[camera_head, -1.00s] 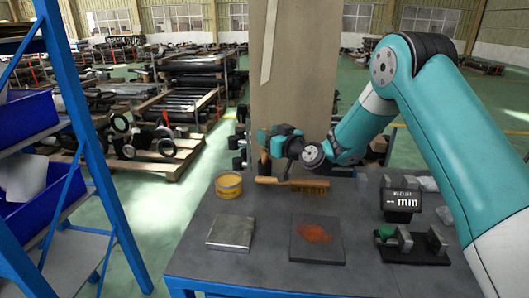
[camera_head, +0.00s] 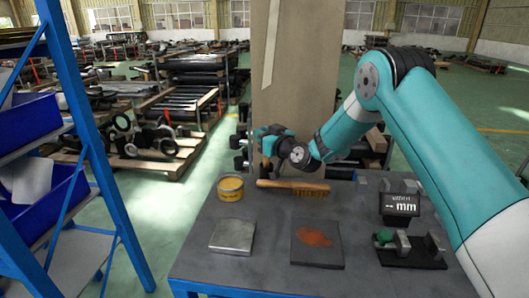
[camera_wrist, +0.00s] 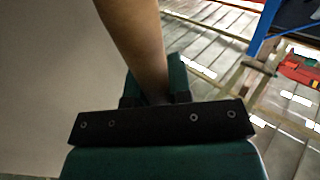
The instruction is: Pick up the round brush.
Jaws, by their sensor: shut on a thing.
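My gripper (camera_head: 265,152) is at the back of the workbench, in front of the tall beige panel. In the wrist view its dark jaws (camera_wrist: 155,92) are closed around a brown, rounded handle (camera_wrist: 135,40), which I take to be the round brush. The handle rises from between the jaws and runs out at the top edge. In the head view a short brown piece of it (camera_head: 265,170) shows just below the gripper. Its bristles cannot be made out. A second brush (camera_head: 308,189), long and wooden with tan bristles, lies flat on the bench below the gripper.
The grey workbench (camera_head: 200,280) also bears a yellow tin (camera_head: 230,188), a metal block (camera_head: 233,235), a dark plate with orange powder (camera_head: 317,237) and a gauge with a display (camera_head: 401,205). The beige panel (camera_head: 300,70) stands behind. A blue shelf rack (camera_head: 88,130) is at left.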

